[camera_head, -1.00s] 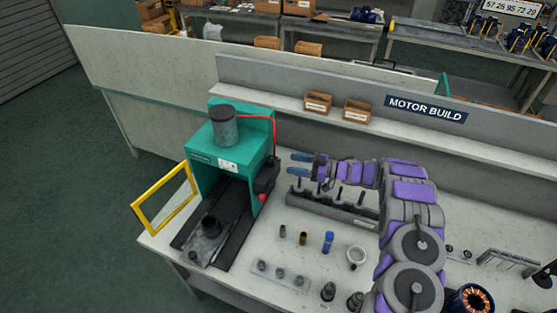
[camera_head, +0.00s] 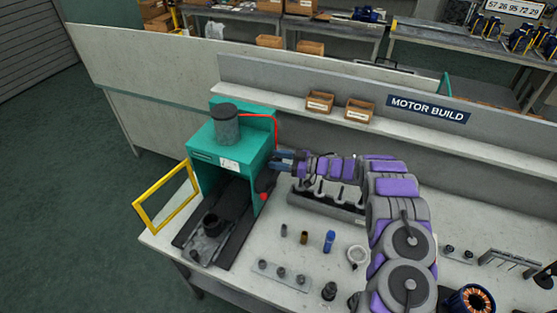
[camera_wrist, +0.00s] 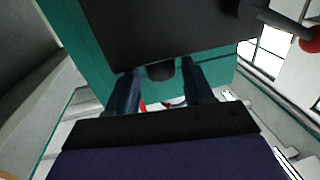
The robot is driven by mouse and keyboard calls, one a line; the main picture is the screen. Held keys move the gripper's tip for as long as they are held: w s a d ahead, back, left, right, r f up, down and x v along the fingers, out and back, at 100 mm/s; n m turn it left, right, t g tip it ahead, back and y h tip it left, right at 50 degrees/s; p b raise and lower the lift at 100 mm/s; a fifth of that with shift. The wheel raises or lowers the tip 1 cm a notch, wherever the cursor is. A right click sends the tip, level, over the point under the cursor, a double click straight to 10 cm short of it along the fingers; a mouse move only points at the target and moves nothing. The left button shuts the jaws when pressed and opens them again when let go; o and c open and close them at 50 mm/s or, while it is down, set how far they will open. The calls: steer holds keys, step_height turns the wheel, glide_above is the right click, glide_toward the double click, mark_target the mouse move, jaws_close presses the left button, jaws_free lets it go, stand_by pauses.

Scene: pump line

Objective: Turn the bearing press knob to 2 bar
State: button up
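The green bearing press (camera_head: 207,172) stands at the left of the bench, with a dark cylinder on top and a red hose on its right side. In the wrist view a black box (camera_wrist: 180,35) on the press fills the top, and a dark round knob (camera_wrist: 161,69) sticks out under it. My gripper (camera_head: 279,160) is at the press's right side. In the wrist view its two blue fingers (camera_wrist: 160,86) are apart, one on each side of the knob. I cannot tell whether they touch it. No pressure reading is legible.
A lever with a red ball (camera_wrist: 311,40) is at the upper right of the wrist view. A yellow frame guard (camera_head: 167,196) stands open at the press's left. A grey rack (camera_head: 327,203) and several small parts are on the bench below and right of my arm.

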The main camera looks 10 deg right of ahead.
steer(key=c, duration=0.8)
steer(key=shift+s+r+m+t+h, duration=0.1)
steer(key=shift+m+t+h, duration=0.2)
steer(key=shift+m+t, duration=0.15)
steer(key=shift+s+a+m+t+h+p, duration=0.15)
steer(key=shift+m+t+h, duration=0.6)
steer(key=shift+t, duration=0.35)
steer(key=shift+s+a+m+t+h+p, duration=0.15)
steer(key=shift+m+t+h, duration=0.6)
steer(key=shift+t, duration=0.3)
steer(key=shift+s+a+m+t+h, duration=0.15)
steer(key=shift+m+t+h, duration=0.95)
steer(key=shift+m+h, duration=0.1)
steer(key=shift+m+h+b, duration=0.25)
steer(key=shift+h+b, duration=0.1)
steer(key=shift+h, duration=0.05)
steer(key=shift+t+h, duration=0.4)
steer(key=shift+t, duration=0.1)
